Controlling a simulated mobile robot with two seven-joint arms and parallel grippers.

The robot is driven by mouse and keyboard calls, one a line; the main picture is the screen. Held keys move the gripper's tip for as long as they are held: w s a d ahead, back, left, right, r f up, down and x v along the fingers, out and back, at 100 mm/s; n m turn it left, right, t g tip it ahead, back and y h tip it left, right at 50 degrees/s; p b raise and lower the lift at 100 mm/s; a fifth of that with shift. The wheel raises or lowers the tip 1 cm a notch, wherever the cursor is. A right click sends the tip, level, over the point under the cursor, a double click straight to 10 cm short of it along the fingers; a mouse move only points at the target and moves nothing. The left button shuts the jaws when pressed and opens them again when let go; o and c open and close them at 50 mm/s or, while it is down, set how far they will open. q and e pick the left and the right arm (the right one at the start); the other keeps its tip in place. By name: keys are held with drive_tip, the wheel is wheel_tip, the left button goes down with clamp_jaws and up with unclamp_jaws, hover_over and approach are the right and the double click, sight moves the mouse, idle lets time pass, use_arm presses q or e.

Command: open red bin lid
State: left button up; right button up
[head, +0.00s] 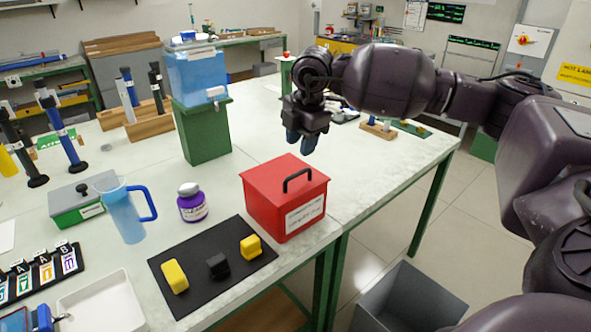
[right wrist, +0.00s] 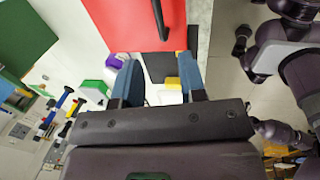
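The red bin (head: 270,212) stands on the white bench near its front edge. Its red lid (head: 268,181) is shut and carries a black arched handle (head: 298,180). In the right wrist view the red lid (right wrist: 125,22) lies beyond the fingers, with the black handle (right wrist: 159,18) at the top. My right gripper (head: 302,143) hangs above and slightly behind the bin, apart from it, fingers pointing down. In the right wrist view its two blue fingers (right wrist: 160,78) are spread with nothing held between them. I cannot make out my left gripper in either view.
A black mat (head: 205,285) with yellow and black blocks lies in front of the bin. A purple-labelled jar (head: 192,207) and blue jug (head: 124,215) stand to its left. A green stand (head: 203,135) bears a blue container behind. A grey open crate (head: 408,298) is on the floor.

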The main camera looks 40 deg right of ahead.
sight(295, 174)
drive_tip(key=f, duration=0.2)
drive_tip(key=w+f, duration=0.1)
drive_tip(key=f, duration=0.2)
drive_tip(key=f+b, duration=0.1)
drive_tip(key=f, duration=0.2)
drive_tip(key=shift+w+a+f, duration=0.1)
drive_tip(key=shift+w+f, duration=0.15)
drive_tip(key=shift+w, duration=0.1)
clamp_jaws()
